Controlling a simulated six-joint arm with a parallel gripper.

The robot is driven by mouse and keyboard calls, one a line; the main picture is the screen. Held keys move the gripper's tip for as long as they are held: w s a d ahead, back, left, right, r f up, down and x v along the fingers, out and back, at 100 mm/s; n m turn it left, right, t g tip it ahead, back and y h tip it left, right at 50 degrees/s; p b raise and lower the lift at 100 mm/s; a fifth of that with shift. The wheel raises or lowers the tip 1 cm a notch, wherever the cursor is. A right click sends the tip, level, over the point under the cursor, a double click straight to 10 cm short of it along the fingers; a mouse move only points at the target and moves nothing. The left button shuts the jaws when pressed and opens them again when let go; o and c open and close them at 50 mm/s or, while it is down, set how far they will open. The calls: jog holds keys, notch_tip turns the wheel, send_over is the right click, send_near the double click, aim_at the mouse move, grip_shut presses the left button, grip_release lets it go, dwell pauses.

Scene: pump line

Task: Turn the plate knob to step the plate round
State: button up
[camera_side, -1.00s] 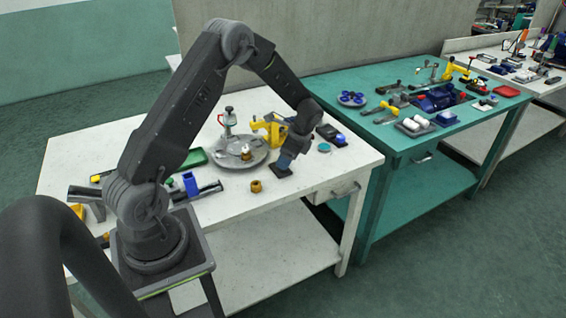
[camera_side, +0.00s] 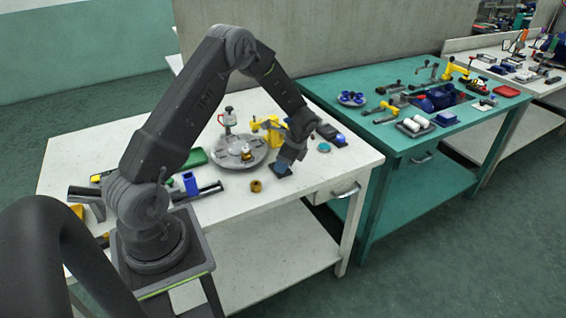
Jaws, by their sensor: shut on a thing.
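The round grey plate (camera_side: 229,158) lies on the white bench, with a small brass-coloured part (camera_side: 247,154) and small pale pieces on it. My gripper (camera_side: 284,164) points down just right of the plate, at the blue plate knob (camera_side: 282,168) on its dark square base (camera_side: 282,173). It is shut on the knob, whose top the gripper mostly hides. The fingertips are too small to make out clearly.
A red-handled press (camera_side: 228,120) stands behind the plate and a yellow fixture (camera_side: 269,128) behind my wrist. A brass ring (camera_side: 256,186) lies in front. A teal disc (camera_side: 324,147) and a dark box with a blue button (camera_side: 340,138) are to the right.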

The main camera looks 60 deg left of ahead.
jog(key=shift+c, duration=0.7)
jog(key=shift+n, duration=0.3)
jog(key=n+h, duration=0.1)
jog(key=n, duration=0.1)
jog(key=shift+a+n+g, duration=0.1)
jog(key=shift+n+g, duration=0.2)
jog(key=shift+n, duration=0.1)
jog(key=n+h, duration=0.1)
jog(key=n, duration=0.1)
jog(key=n+h, duration=0.1)
jog(key=n, duration=0.2)
jog(key=shift+g, duration=0.4)
jog(key=n+h, duration=0.1)
jog(key=n, duration=0.3)
jog(key=shift+a+n+h, duration=0.15)
jog(key=shift+n+h, duration=0.25)
jog(key=shift+n+t+h, duration=0.6)
jog(key=shift+n+h, duration=0.2)
jog(key=shift+n, duration=1.5)
